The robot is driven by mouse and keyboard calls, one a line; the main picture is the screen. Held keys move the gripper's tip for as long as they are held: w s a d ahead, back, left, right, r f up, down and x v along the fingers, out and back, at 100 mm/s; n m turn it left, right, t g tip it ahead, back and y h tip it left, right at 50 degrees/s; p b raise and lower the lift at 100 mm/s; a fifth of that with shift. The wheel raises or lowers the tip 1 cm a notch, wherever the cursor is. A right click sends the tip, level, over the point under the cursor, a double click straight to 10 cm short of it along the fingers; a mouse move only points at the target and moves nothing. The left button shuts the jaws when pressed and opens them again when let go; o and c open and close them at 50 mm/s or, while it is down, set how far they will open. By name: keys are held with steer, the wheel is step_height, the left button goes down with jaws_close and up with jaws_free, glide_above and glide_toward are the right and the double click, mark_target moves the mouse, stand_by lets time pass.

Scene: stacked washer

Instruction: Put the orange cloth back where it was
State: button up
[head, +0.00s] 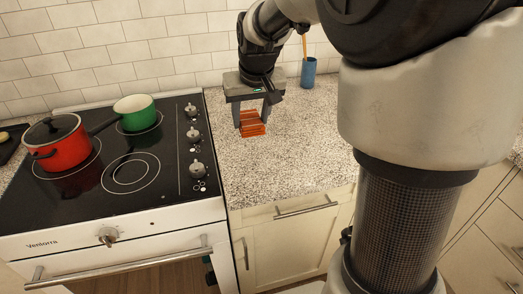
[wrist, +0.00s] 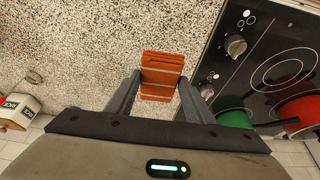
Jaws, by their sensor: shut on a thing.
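The orange cloth (head: 253,130) is a folded, striped block over the speckled counter, just right of the stove. It also shows in the wrist view (wrist: 162,68), between the finger ends. My gripper (head: 252,119) points down at it with one finger on each side, and is shut on it; the wrist view shows the same grip (wrist: 160,84). I cannot tell whether the cloth's underside touches the counter.
The black stove (head: 130,172) holds a red pot (head: 62,146) and a green pot (head: 137,113). A blue cup (head: 308,72) with a wooden utensil stands near the tiled wall. A small carton (wrist: 17,110) shows in the wrist view. The counter (head: 290,150) in front is clear.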

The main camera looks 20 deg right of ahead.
steer(key=shift+d+f, duration=0.1)
steer(key=shift+d, duration=0.05)
step_height(320, 180, down, 10)
steer(key=shift+r+b, duration=0.1)
steer(key=shift+b, duration=1)
steer(key=o, duration=1)
steer(key=shift+f, duration=0.2)
steer(key=shift+r, duration=0.15)
